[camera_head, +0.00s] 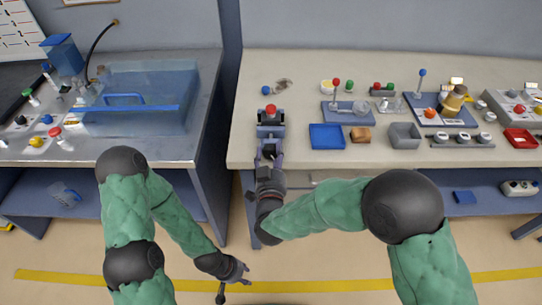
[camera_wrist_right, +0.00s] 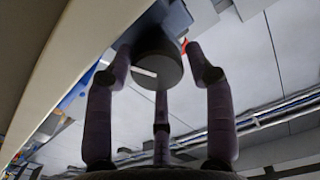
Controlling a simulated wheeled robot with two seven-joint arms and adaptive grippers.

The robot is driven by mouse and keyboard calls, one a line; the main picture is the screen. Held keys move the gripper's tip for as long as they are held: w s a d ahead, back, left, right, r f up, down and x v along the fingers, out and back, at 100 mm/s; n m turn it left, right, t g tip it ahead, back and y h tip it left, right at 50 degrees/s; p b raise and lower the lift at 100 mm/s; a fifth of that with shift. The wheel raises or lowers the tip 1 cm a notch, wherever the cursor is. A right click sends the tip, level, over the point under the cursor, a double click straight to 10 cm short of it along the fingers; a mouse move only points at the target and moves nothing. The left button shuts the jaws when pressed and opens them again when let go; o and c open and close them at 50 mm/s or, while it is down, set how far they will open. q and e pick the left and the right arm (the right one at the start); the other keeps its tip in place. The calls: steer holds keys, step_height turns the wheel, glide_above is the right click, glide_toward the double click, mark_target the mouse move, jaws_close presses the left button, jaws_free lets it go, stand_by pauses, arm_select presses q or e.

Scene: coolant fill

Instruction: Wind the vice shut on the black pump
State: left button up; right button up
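The blue-grey vice (camera_head: 271,131) stands at the front edge of the right bench. A dark piece with a red top (camera_head: 270,110) sits at its far end; it may be the black pump, but I cannot tell clearly. My right gripper (camera_head: 268,158) is at the vice's near end. In the right wrist view its fingers (camera_wrist_right: 158,72) are spread around a round dark grey knob (camera_wrist_right: 157,68), with no clear contact. The knob's far side is hidden. My left gripper (camera_head: 240,272) is low over the floor, away from the benches; its fingers are too small to read.
A blue tray (camera_head: 327,136), a sponge-like block (camera_head: 360,134) and a grey bin (camera_head: 404,135) stand right of the vice. A blue ball-like knob (camera_head: 266,90) is behind it. The left bench holds a clear tank (camera_head: 150,115). The bench left of the vice is clear.

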steer(key=shift+s+f, duration=0.1)
steer(key=shift+s, duration=0.5)
steer(key=s, duration=1)
steer(key=shift+s, duration=0.4)
